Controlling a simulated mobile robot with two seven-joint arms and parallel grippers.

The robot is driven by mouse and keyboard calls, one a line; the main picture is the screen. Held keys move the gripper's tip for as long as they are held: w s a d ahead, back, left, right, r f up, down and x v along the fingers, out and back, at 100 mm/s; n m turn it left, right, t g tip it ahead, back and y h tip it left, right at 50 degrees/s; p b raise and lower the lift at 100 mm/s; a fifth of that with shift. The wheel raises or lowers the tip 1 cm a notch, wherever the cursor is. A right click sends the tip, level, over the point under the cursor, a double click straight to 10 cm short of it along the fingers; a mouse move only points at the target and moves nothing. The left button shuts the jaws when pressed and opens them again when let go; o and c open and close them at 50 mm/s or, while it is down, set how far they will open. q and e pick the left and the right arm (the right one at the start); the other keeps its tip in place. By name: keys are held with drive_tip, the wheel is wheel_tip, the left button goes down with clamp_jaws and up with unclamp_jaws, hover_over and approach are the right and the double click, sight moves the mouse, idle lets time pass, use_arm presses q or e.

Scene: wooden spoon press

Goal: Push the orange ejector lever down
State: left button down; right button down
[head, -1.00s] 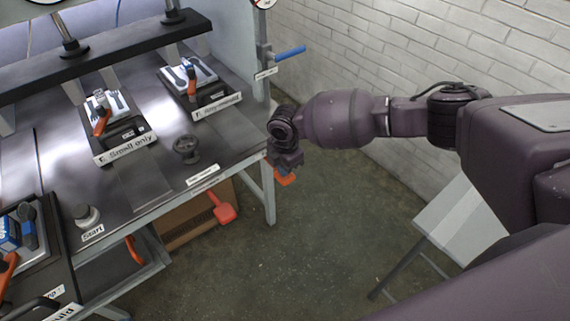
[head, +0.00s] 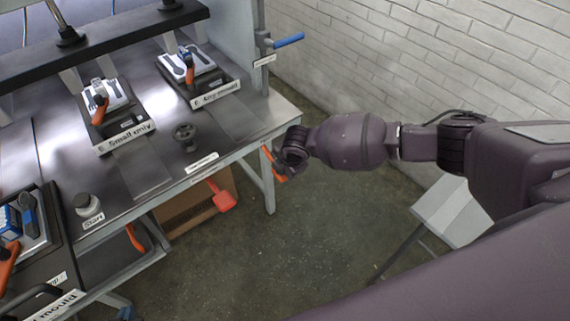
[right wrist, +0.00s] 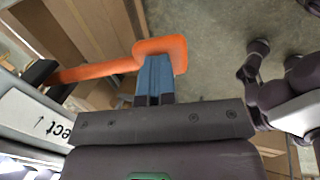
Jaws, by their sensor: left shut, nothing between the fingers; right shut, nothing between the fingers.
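The orange ejector lever (right wrist: 158,48) shows in the right wrist view as a long arm with a broad rounded paddle. It runs from a dark mount beside a white label reading "Eject" with an arrow. My right gripper (right wrist: 157,70) is shut and empty, its blue fingertips overlapping the paddle; I cannot tell whether they touch. In the head view the orange lever (head: 267,157) shows at the bench's right front corner, partly hidden by my right wrist. My left gripper (head: 126,313) only peeks in at the bottom edge, shut and empty.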

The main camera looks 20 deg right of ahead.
drive_tip(key=shift+s+f, duration=0.45)
drive_tip(key=shift+f, duration=0.15)
drive_tip(key=shift+r, duration=0.1)
drive_tip(key=shift+r+p, duration=0.3)
drive_tip(key=shift+p, duration=0.05)
drive_tip(key=p+v, duration=0.4)
drive_tip(key=v, duration=1)
drive_tip(key=shift+d+p, duration=0.25)
drive_tip(key=shift+p, duration=0.05)
